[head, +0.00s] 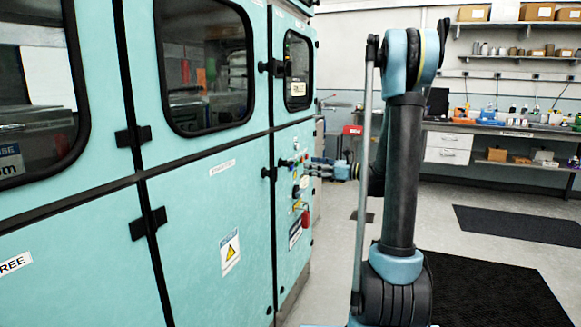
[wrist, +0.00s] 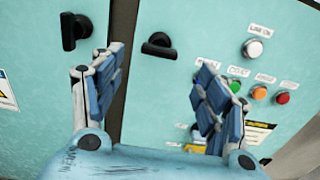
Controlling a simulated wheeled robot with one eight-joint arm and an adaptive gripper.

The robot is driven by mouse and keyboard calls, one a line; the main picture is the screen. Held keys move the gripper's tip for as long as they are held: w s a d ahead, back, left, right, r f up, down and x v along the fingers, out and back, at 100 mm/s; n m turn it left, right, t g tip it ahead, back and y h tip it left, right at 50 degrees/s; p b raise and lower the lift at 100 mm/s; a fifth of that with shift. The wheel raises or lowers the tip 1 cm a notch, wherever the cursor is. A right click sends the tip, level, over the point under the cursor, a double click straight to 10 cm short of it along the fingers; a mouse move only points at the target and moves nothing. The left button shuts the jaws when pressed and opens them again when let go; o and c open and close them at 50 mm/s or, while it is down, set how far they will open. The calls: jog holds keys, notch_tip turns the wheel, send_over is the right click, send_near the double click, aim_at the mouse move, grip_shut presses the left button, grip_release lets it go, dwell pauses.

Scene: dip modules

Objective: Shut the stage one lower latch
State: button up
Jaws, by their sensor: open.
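The teal cabinet's lower door (head: 205,235) looks flush with its frame. A black latch (head: 268,173) sits at this door's right edge. In the wrist view a black handle (wrist: 72,30) stands upright on the door left of the seam. A second black handle (wrist: 158,45) lies roughly level on the panel right of the seam. The labels are too small to tell which belongs to stage one. My gripper (wrist: 160,64) is open and empty, its fingers either side of the area below the level handle. It also shows beside the control panel in the head view (head: 312,165).
Right of the level handle are a white button (wrist: 253,48) and several coloured buttons. An upper latch (head: 272,67) sits above the lower one. Open floor with black mats (head: 515,226) lies to the right, before a workbench.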

aim_at(292, 164)
jog(key=x, duration=1)
